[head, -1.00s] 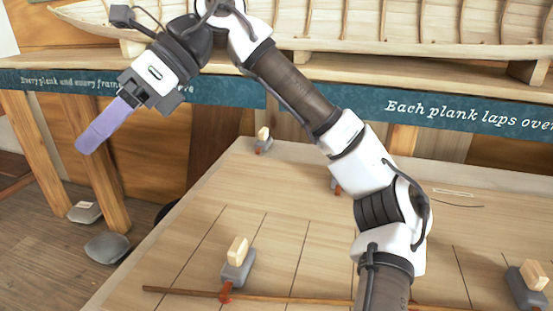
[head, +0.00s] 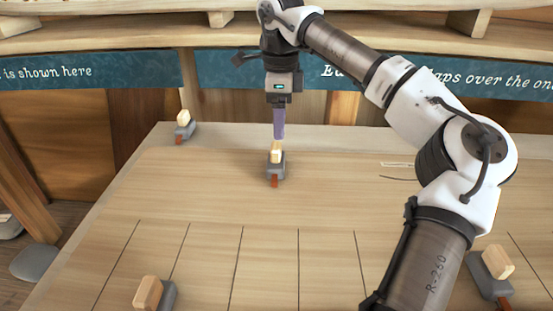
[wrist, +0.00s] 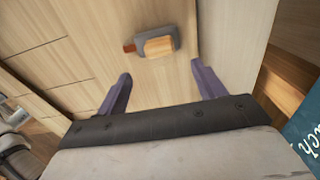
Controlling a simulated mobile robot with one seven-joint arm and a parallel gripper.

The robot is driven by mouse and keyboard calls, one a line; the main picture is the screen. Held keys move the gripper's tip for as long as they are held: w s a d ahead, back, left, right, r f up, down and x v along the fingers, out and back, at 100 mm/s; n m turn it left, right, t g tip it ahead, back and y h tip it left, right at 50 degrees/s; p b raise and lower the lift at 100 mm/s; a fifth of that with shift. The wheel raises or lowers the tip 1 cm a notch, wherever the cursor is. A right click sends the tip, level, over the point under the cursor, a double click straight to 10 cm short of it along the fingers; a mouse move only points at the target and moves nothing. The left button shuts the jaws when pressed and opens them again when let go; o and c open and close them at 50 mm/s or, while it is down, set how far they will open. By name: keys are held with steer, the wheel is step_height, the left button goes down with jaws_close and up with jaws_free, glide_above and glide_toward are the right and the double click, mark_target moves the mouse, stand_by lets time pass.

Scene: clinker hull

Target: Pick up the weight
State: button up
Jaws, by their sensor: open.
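Several alike weights lie on the wooden table, each a grey block with a pale wooden handle and a red-brown tip. My gripper (head: 279,136) points down over the middle weight (head: 276,167), its lavender fingers overlapping in the head view. In the wrist view the fingers of my gripper (wrist: 161,72) are spread wide and empty. A weight (wrist: 155,43) lies beyond the fingertips there, between their lines and not touched. Its handle faces the camera and its red-brown tip points left. The exact height gap cannot be told.
Other weights stand at the back left (head: 184,127), front left (head: 154,293) and front right (head: 491,270). A teal lettered board (head: 225,77) and wooden ledge run behind the table (head: 200,190). The tabletop around the middle weight is mostly clear.

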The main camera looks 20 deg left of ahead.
mark_target(276, 145)
steer(key=f, duration=0.2)
steer(key=f+p, duration=0.1)
steer(key=f, duration=0.5)
steer(key=shift+a+p, duration=0.4)
jaws_close()
